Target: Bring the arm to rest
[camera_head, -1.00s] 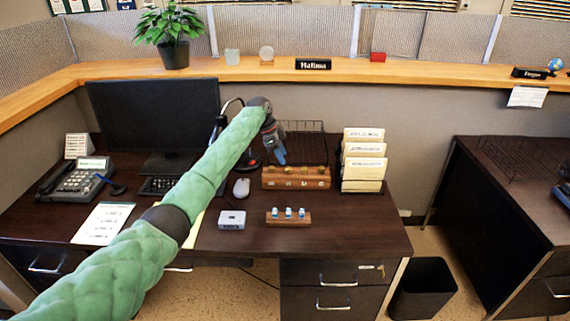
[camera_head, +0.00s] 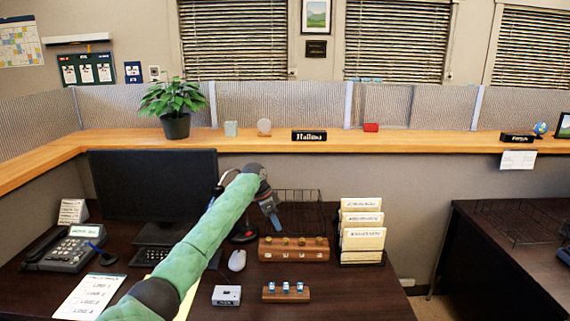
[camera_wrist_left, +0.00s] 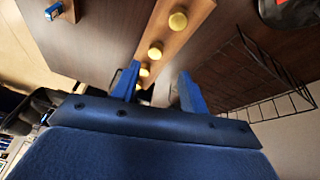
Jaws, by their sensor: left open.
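My left arm, in a green padded sleeve, reaches from the bottom left over the desk (camera_head: 330,306) in the head view. Its gripper (camera_head: 274,218) points down above the back of the desk, just behind the wooden block with yellow knobs (camera_head: 293,249). In the left wrist view the two blue fingers of the left gripper (camera_wrist_left: 160,90) stand apart with nothing held between them. The wooden block with round yellow knobs (camera_wrist_left: 178,20) lies beyond the fingers there. My right gripper is in neither view.
A wire tray (camera_head: 305,211) stands behind the block, and a file holder (camera_head: 362,232) to its right.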

